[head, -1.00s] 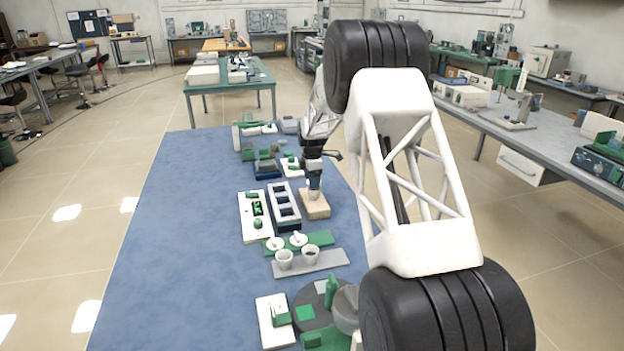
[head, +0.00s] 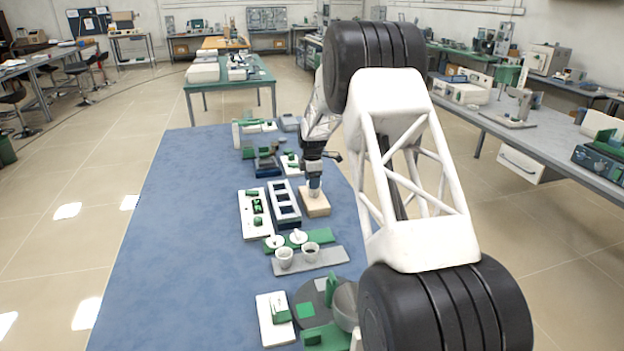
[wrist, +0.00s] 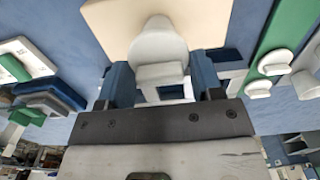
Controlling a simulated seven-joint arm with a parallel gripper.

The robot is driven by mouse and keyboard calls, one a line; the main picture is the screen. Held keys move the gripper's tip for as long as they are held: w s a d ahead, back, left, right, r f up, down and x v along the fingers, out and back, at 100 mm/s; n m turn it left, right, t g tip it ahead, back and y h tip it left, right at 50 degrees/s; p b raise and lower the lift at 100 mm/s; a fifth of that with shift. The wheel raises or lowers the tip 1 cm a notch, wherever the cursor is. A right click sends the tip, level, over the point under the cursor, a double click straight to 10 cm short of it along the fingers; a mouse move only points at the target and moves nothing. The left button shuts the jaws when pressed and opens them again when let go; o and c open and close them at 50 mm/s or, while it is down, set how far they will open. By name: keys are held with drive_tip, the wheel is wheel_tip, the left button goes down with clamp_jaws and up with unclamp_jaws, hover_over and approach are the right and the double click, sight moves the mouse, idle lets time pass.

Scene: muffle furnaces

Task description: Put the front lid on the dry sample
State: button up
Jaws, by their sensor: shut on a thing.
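My gripper (head: 314,190) is shut on a pale grey piece with a block-shaped grip (wrist: 160,72), low over a tan block (head: 315,206). The tan block also shows in the wrist view (wrist: 105,22). I cannot tell whether the piece still touches the block. Two white knobbed lids, a left lid (head: 275,242) and a right lid (head: 298,237), lie on a green plate (head: 322,237), away from my gripper. Two white cups stand on a grey plate (head: 333,257): the left cup (head: 284,258) looks pale inside, the right cup (head: 311,253) holds something dark.
Left of the tan block stand a rack with square openings (head: 285,204) and a white panel with green parts (head: 254,215). A dark round base (head: 307,295) and a white board (head: 274,319) are nearer. The left side of the blue mat (head: 180,250) is clear.

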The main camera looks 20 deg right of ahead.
drive_tip(key=shift+f, duration=0.2)
drive_tip(key=o, duration=1)
drive_tip(key=shift+o, duration=0.2)
drive_tip(key=shift+o, duration=0.6)
drive_tip(key=shift+r, duration=0.2)
drive_tip(key=shift+r, duration=3.85)
